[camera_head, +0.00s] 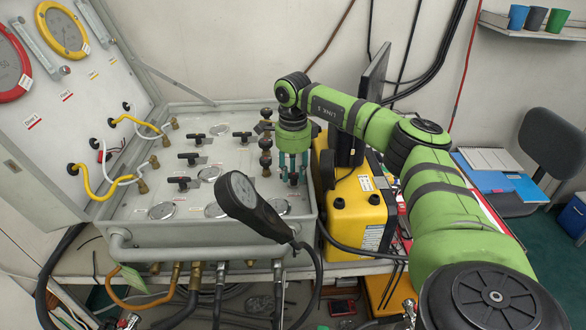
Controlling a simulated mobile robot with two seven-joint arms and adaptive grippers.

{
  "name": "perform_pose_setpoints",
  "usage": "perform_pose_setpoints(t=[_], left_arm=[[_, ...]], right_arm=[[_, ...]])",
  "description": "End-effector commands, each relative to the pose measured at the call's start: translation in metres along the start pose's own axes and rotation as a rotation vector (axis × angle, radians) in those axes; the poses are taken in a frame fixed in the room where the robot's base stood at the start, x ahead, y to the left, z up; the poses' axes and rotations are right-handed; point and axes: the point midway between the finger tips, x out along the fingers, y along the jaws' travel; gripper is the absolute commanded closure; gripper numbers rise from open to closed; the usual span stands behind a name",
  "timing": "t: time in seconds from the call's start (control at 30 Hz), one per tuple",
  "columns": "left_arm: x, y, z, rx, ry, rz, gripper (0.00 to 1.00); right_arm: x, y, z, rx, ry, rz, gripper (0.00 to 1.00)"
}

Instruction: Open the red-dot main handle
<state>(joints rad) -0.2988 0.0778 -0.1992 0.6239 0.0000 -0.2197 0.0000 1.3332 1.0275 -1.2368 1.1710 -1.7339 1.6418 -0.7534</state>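The light grey air panel (160,238) is an open case with several black T-handles on its face. One T-handle (184,183) is at the front left, another (242,137) near the back middle. Black knobs (265,143) stand in a column on the right. I cannot make out a red dot on any handle. My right gripper (293,178) points down over the panel's right side, its teal fingers close to the face. A small dark part shows between the fingertips; whether they grip it is unclear. The fingers hide what is below. My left gripper is not in view.
A black hand-held gauge (250,203) on a hose rises in front of the panel's right half. A yellow case (355,208) stands close to the panel's right. The raised lid (60,135) with yellow and white hoses is at left.

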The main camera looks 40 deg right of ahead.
Motion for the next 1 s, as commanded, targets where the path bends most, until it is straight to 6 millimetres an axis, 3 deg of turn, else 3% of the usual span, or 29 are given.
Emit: perform_pose_setpoints(t=[0.03, 0.1, 0.67, 1.0], left_arm=[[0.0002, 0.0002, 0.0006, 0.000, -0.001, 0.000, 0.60], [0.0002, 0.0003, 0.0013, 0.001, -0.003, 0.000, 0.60], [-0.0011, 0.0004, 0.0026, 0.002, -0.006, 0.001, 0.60], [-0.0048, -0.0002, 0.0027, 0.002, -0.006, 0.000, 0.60]], right_arm=[[-0.0001, -0.0001, -0.0002, 0.000, 0.000, 0.000, 0.72], [-0.0002, -0.0001, -0.0001, 0.000, 0.000, 0.000, 1.00], [-0.0006, 0.0003, 0.0002, -0.065, -0.001, 0.001, 1.00], [-0.0006, 0.0006, -0.0007, -0.309, 0.000, 0.002, 1.00]])
